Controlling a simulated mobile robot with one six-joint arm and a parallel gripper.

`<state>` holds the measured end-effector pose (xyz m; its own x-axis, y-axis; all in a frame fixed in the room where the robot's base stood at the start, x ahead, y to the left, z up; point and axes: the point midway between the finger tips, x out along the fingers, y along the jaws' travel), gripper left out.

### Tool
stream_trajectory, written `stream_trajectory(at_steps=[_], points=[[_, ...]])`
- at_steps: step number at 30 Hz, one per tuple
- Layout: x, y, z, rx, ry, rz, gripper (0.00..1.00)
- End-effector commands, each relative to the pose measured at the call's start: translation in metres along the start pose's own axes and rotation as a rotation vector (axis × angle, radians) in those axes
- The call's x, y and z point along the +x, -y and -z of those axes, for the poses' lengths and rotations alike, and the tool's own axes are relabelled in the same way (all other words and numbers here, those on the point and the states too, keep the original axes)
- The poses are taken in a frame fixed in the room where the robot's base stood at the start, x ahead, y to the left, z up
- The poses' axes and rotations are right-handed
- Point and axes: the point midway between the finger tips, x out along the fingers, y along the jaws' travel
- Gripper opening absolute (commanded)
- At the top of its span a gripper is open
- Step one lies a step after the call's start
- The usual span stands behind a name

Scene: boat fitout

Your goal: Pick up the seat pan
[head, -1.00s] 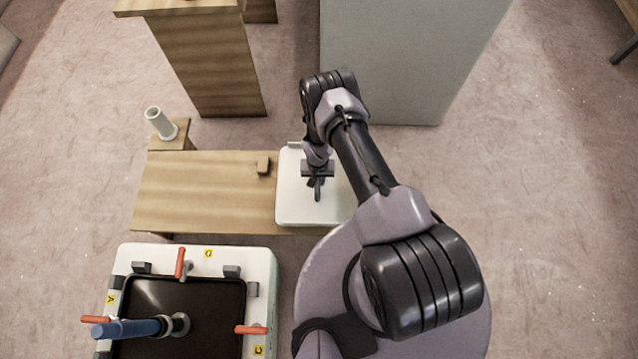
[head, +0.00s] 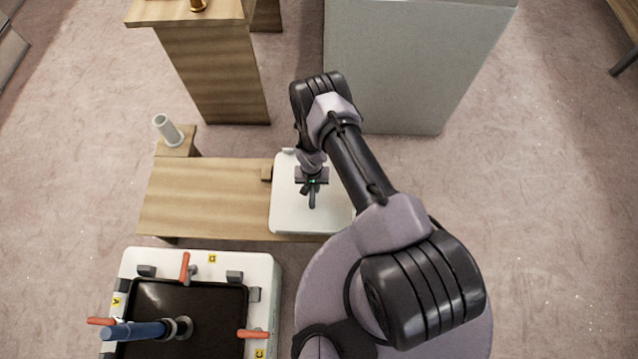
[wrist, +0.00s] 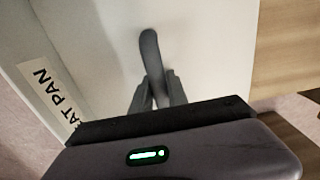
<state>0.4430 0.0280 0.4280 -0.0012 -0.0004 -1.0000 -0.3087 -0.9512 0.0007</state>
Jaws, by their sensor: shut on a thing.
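The seat pan (head: 290,212) is a white square panel at the right end of the low wooden bench. It also fills much of the wrist view (wrist: 95,45), where a label reading "AT PAN" shows on its left edge. A dark grey upright handle (wrist: 150,55) stands on it. My gripper (head: 312,192) is over the middle of the pan, and in the wrist view its fingers (wrist: 157,92) are shut on the handle. The pan looks slightly raised above the bench; the gap under it is hidden. Its right edge is partly behind my arm.
A white-rimmed fixture (head: 265,275) with red handles is at front left. A grey cabinet (head: 400,80) stands behind my arm.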

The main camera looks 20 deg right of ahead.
Motion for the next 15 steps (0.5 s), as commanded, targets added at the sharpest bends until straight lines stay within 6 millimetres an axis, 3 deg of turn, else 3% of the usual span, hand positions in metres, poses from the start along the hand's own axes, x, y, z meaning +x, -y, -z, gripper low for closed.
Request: stream_trajectory(at_steps=[12, 15], points=[[-0.012, 0.091, -0.045, -0.004, -0.002, 0.002, 0.00], [-0.013, 0.105, -0.052, -0.002, -0.001, 0.001, 0.00]])
